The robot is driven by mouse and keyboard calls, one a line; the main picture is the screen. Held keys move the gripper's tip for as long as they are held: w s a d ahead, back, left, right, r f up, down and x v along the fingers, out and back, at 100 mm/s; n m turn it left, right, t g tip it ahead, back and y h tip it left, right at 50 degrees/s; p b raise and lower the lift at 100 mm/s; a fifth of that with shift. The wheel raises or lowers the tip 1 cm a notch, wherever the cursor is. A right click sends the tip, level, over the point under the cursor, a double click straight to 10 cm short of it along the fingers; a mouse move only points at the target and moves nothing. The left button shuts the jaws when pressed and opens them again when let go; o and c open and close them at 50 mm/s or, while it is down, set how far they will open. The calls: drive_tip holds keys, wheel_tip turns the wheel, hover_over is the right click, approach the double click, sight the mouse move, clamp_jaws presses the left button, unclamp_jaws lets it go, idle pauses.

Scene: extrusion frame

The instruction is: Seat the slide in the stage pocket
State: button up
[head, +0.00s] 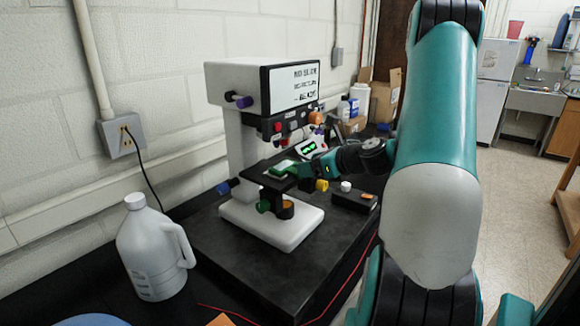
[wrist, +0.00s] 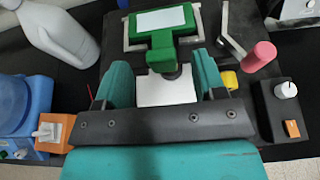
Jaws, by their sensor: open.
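The slide is a green holder with a white panel and a narrow green tab; it lies on the dark stage in the head view (head: 281,168) and at the top of the wrist view (wrist: 184,36). Light-grey edges of the stage pocket (wrist: 127,33) show around the slide's sides and near edge. I cannot tell whether it lies fully down in the pocket. My gripper (wrist: 165,62) is open, with its teal fingers on either side of the tab and a visible gap to each. In the head view my gripper (head: 297,172) is at the stage's right side.
The stage belongs to a white microscope (head: 237,90) on a black slab. A metal lever with a pink knob (wrist: 259,56) stands right of the stage. A dark control box (head: 354,198) is to the right. A white jug (head: 150,250) stands at the left front.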

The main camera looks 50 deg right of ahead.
sight(291, 166)
drive_tip(key=p+x, duration=0.2)
drive_tip(key=x, duration=0.2)
drive_tip(key=shift+w+f, duration=0.1)
drive_tip(key=shift+w, duration=0.15)
drive_tip(key=shift+w+f, duration=0.15)
drive_tip(key=shift+f, duration=0.05)
drive_tip(key=c, duration=1.1)
drive_tip(key=shift+o, duration=0.2)
drive_tip(key=shift+r, duration=0.1)
